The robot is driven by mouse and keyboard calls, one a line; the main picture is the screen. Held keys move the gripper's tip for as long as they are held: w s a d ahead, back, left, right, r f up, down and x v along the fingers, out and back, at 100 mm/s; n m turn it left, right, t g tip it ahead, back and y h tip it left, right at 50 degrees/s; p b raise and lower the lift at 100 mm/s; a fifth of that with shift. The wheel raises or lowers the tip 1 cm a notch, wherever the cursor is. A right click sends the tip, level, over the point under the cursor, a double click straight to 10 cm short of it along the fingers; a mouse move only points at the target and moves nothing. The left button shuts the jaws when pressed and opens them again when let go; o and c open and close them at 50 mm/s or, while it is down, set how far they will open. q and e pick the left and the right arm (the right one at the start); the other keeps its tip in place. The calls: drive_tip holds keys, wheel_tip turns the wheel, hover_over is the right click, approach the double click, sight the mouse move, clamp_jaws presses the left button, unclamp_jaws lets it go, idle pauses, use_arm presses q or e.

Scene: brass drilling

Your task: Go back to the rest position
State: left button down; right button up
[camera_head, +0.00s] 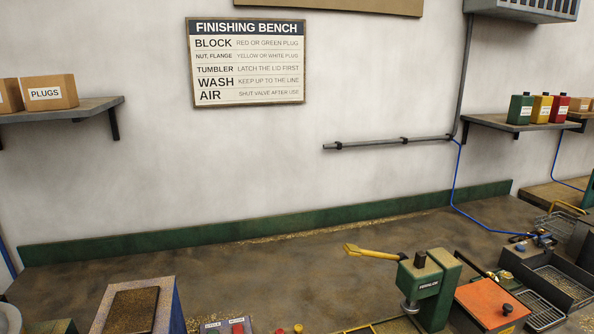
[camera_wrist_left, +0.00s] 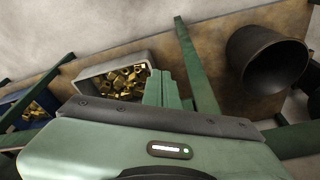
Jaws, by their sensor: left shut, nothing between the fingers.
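My left gripper (camera_wrist_left: 163,90) shows in the left wrist view, its green fingers together in front of the green gripper body. They are shut with nothing between them. Behind them, a grey bin (camera_wrist_left: 88,84) of brass parts stands on a brown surface, apart from the fingers as far as I can tell. Neither of my grippers shows in the head view, and my right gripper is in no view.
The head view shows the bench (camera_head: 250,270), clear at its back middle. A green press (camera_head: 430,285) with a yellow lever (camera_head: 372,252) and an orange-topped box (camera_head: 490,303) stand at right. The wrist view shows a dark bucket (camera_wrist_left: 245,48) and a blue bin (camera_wrist_left: 14,112).

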use_arm(q)
drive_tip(key=s+f+b, duration=0.1)
drive_tip(key=s+f, duration=0.2)
drive_tip(key=f, duration=0.6)
drive_tip(key=s+f+b, duration=0.2)
drive_tip(key=s+f, duration=0.1)
drive_tip(key=f, duration=0.5)
drive_tip(key=s+a+f+g+b, duration=0.1)
drive_tip(key=s+a+f+b, duration=0.2)
drive_tip(key=s+f, duration=0.9)
drive_tip(key=shift+s+a+f+g, duration=0.2)
drive_tip(key=shift+s+g, duration=0.1)
drive_tip(key=shift+s, duration=0.25)
